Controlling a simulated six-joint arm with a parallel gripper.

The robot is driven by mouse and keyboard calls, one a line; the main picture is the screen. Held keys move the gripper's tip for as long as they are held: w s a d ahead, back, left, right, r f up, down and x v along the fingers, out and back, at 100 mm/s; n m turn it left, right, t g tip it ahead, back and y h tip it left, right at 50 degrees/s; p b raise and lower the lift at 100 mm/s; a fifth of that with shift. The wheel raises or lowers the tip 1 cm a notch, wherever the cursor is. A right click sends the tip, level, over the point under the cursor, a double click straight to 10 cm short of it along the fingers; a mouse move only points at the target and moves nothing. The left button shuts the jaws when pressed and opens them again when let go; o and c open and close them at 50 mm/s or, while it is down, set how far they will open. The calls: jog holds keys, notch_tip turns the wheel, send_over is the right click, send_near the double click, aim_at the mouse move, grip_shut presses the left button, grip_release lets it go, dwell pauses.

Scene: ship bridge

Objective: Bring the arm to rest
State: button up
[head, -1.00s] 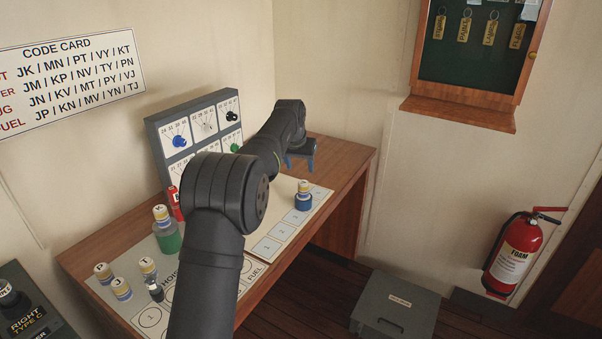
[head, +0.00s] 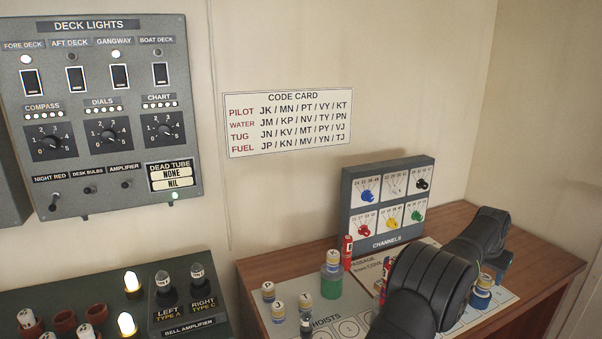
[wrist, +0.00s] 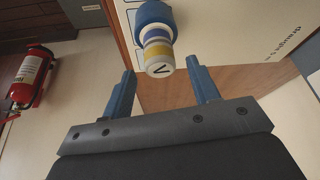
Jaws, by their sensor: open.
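My gripper (wrist: 162,92) is open in the wrist view, with its two blue fingers apart and nothing between them. A blue-based piece with a yellow and white top marked V (wrist: 158,52) stands beyond the fingertips on the pale board (wrist: 215,12). In the head view the same blue piece (head: 482,292) is partly hidden behind my arm. My arm reaches over the right part of the wooden desk (head: 540,258), and in that view my gripper's fingers are mostly hidden.
A channels box (head: 385,240) with coloured knobs stands at the desk's back. Several lettered pieces, one on a green base (head: 331,284), stand left of my arm. A bell amplifier panel (head: 190,300) is at lower left. A red extinguisher (wrist: 30,78) hangs on the wall.

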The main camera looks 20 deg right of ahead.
aim_at(486, 276)
jog(key=x, duration=0.3)
jog(key=shift+d+f, duration=0.1)
jog(key=shift+f, duration=0.1)
jog(key=shift+d+r, duration=0.1)
jog(key=shift+d, duration=0.05)
jog(key=shift+r, duration=1.6)
